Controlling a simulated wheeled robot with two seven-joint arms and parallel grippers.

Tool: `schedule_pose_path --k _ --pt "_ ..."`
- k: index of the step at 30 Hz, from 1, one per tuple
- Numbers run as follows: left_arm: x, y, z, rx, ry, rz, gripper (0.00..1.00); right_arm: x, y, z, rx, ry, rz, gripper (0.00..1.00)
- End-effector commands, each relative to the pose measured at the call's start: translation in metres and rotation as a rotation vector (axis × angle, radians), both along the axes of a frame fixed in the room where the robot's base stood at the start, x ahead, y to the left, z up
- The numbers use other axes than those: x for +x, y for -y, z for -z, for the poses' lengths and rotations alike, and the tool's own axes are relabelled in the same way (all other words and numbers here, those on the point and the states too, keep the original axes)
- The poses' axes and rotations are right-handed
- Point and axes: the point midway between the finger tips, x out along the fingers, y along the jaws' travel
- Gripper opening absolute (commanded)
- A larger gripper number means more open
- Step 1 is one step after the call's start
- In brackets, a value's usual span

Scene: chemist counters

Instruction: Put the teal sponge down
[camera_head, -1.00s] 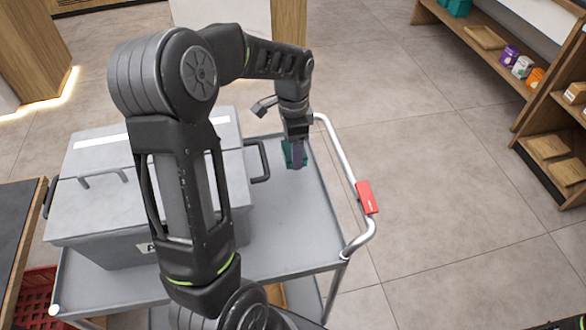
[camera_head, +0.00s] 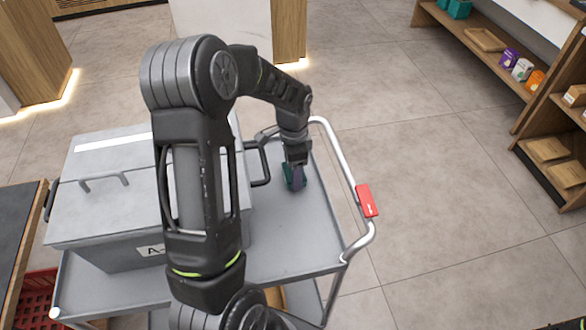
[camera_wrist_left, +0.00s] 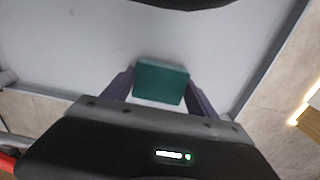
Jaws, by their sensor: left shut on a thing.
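The teal sponge (camera_head: 289,183) is held by my left gripper (camera_head: 296,182) at the far right part of the grey cart's top (camera_head: 297,235). In the left wrist view the sponge (camera_wrist_left: 161,82) is a dark teal block between the two dark fingers of my left gripper (camera_wrist_left: 160,90). The grey cart top (camera_wrist_left: 60,45) lies below and around it. I cannot tell whether the sponge touches the surface. My right gripper is not in view.
A grey lidded box (camera_head: 105,190) takes up the cart's left side. A metal push handle with a red grip (camera_head: 367,201) bounds the right side. The cart top in front of the sponge is clear. Wooden shelves (camera_head: 540,100) stand at the right.

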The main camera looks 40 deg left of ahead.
Motion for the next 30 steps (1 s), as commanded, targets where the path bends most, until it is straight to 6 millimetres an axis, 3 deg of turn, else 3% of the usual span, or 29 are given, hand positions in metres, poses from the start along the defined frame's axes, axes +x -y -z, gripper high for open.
schedule_pose_path --k 7,8,15,23,30 --pt "0.000 0.000 0.004 0.000 0.000 0.000 0.23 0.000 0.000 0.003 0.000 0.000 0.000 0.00" --pt "0.000 0.000 0.003 0.000 0.000 0.000 0.69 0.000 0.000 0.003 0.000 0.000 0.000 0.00" --pt "0.000 0.000 0.002 0.000 0.000 0.000 0.88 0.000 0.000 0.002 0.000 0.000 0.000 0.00" --pt "0.000 0.000 0.001 0.000 0.000 0.000 0.89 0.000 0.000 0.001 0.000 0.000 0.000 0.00" --pt "0.001 0.000 -0.016 0.001 0.003 -0.001 0.89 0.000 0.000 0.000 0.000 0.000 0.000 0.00"
